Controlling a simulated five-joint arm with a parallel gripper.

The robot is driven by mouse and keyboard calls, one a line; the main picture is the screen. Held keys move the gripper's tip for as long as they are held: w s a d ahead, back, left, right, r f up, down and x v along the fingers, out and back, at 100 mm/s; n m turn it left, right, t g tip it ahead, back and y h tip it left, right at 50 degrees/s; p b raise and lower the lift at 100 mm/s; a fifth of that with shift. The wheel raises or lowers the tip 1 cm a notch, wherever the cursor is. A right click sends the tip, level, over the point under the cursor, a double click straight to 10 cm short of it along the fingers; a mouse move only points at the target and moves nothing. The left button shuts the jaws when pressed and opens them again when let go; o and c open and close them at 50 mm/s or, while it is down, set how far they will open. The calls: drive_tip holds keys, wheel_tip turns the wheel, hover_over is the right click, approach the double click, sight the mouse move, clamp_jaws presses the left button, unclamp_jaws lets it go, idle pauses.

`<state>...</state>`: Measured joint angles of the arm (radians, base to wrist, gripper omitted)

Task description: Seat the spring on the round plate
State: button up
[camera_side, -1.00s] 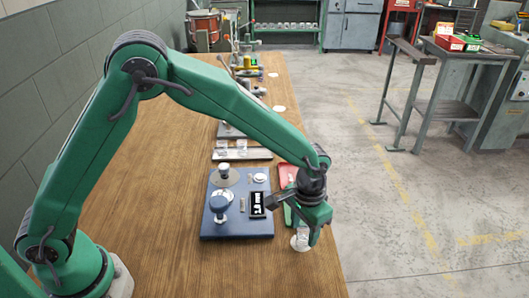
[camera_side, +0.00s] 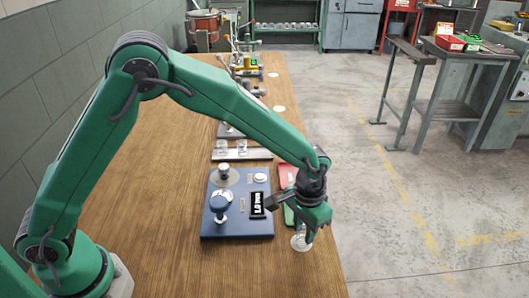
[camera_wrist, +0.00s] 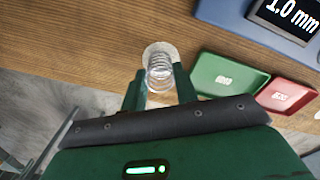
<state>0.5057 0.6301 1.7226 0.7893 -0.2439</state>
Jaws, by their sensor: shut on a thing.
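The spring (camera_wrist: 160,68) is a shiny wire coil between the two green fingers of my gripper (camera_wrist: 160,92) in the wrist view. My gripper is shut on it. The pale round plate (camera_wrist: 153,48) shows behind the spring's far end, and the spring overlaps it. Whether the spring touches the plate I cannot tell. In the side view my gripper (camera_side: 305,228) is low over the table near its right edge, with the spring (camera_side: 299,241) showing small below it. The fingertips are partly hidden there.
A blue machine base (camera_side: 237,228) with a 1.0 mm display (camera_side: 257,204) stands left of my gripper. A green tray (camera_wrist: 228,76) and a red tray (camera_wrist: 287,96) lie close by. A grey strip (camera_side: 242,154) holding clear pieces is farther back. Bare wood lies in front.

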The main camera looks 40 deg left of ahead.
drive_tip(key=shift+r, duration=0.2)
drive_tip(key=shift+r, duration=0.3)
drive_tip(key=shift+r, duration=0.3)
drive_tip(key=shift+r, duration=0.95)
drive_tip(key=shift+r, duration=0.1)
drive_tip(key=s+a+r+n, duration=0.2)
drive_tip(key=a+r+n, duration=0.1)
drive_tip(key=a, duration=0.9)
drive_tip(key=s+a+r+n, duration=0.2)
drive_tip(key=a+n, duration=0.1)
drive_tip(key=a, duration=0.9)
drive_tip(key=shift+s+r, duration=0.35)
drive_tip(key=shift+r, duration=0.05)
